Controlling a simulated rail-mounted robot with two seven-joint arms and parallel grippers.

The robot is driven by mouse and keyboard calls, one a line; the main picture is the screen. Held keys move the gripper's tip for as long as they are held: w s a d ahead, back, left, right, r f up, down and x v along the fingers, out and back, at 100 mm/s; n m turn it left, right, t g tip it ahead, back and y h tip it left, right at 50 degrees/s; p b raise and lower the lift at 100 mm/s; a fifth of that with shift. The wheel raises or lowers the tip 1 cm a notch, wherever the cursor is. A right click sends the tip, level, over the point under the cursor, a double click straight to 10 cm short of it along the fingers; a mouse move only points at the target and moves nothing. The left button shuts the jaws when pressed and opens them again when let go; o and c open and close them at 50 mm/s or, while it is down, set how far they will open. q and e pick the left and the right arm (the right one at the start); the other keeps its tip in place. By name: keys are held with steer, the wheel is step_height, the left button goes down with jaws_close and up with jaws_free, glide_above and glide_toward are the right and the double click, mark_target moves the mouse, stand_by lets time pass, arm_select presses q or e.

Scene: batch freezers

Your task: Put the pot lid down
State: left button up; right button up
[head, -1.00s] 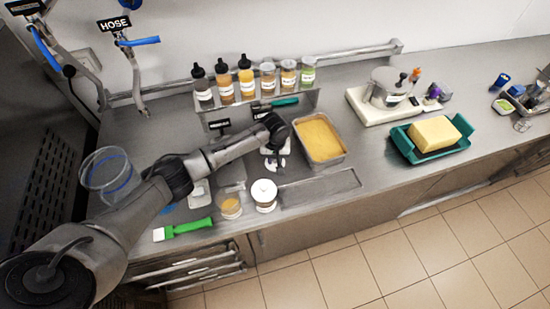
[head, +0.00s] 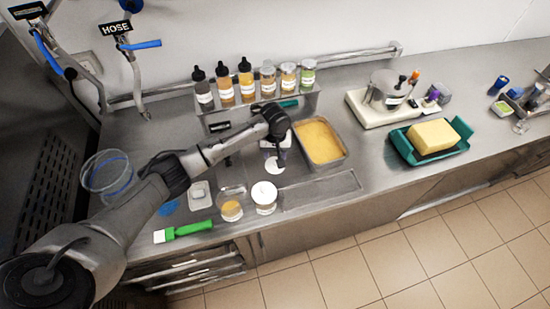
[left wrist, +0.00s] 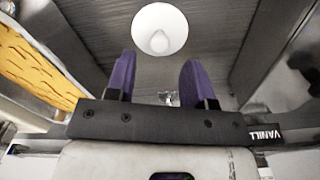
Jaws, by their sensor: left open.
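The pot lid (head: 275,166) is a small white disc. In the head view it shows just below my left gripper (head: 277,150) and appears to lie on the dark metal worktop. In the left wrist view the round white lid (left wrist: 160,20) and its knob show beyond the fingertips, apart from them. My left gripper's purple fingers (left wrist: 157,70) are spread, with nothing between them. A white-topped pot (head: 264,192) stands in front of the lid. My right gripper is not in view.
A metal pan of yellow food (head: 345,153) stands right of the gripper. A small jar (head: 231,209) stands left of the white-topped pot. Several bottles (head: 245,83) line the back shelf. A green-handled brush (head: 188,230) lies at front left. The recessed strip (head: 320,189) is clear.

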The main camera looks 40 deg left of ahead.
arm_select(q)
step_height(320, 180, up, 7)
stand_by(0.3)
stand_by(0.6)
